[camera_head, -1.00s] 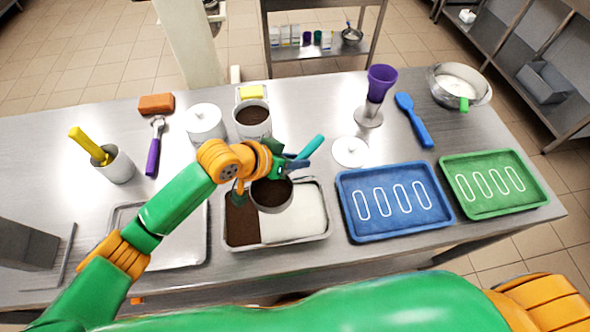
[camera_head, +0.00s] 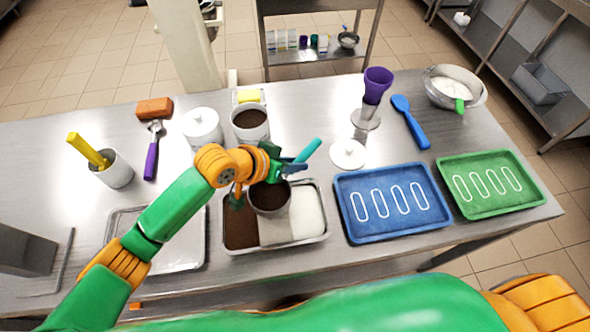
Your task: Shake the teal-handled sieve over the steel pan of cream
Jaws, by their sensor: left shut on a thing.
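The teal-handled sieve (camera_head: 270,198) holds dark brown powder and hangs over the steel pan (camera_head: 327,236). Its teal handle (camera_head: 308,150) points up and to the right. My left gripper (camera_head: 284,166) is shut on the sieve near the handle's base; the fingers partly hide the grip. The cream (camera_head: 308,214) in the pan shows white at the right. The pan's left part is covered in dark brown powder (camera_head: 240,236). A lighter, thinly dusted strip (camera_head: 273,234) lies between them below the sieve. My right gripper is out of view.
A pot of brown powder (camera_head: 250,119) and a lidded white jar (camera_head: 203,126) stand behind the pan. A blue tray (camera_head: 345,196) and a green tray (camera_head: 468,204) lie to the right, an empty metal tray (camera_head: 187,256) to the left. A white lid (camera_head: 348,154) lies behind the blue tray.

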